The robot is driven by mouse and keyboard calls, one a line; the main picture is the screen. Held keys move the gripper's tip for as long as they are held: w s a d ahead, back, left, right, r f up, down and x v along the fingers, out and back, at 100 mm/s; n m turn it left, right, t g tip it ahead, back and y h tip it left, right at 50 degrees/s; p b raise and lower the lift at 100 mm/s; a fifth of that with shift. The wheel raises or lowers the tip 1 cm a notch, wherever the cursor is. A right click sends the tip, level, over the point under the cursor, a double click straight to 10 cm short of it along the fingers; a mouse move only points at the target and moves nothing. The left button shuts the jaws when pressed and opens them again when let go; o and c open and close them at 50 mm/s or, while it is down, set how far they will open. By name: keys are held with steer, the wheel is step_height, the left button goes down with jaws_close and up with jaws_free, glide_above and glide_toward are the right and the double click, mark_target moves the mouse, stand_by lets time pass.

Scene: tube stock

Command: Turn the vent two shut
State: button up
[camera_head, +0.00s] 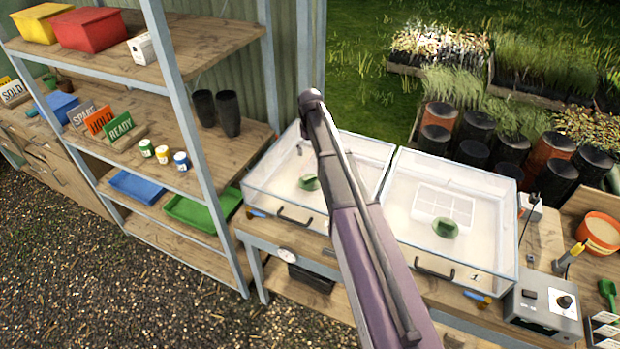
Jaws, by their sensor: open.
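Two clear-lidded propagator boxes stand side by side on a wooden bench. The left box (262,195) has a round green vent (308,183) on its lid, close to the left side of my arm. The right box (505,262) has a similar green vent (445,228) and a "1" label at its front corner. No "2" label is readable; my arm covers part of the left box. Whether either vent is open or shut cannot be told. I cannot make out my gripper.
A metal-framed shelf (190,120) with trays, signs and pots stands at the left. A grey control box (543,312) and an orange pot (600,232) are at the right. Several dark pots and plant trays stand behind the bench. Gravel at the lower left is clear.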

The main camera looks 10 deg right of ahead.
mark_target(310, 180)
steer(key=shift+f+b, duration=6.75)
steer(key=shift+f, duration=0.05)
steer(key=c, duration=1)
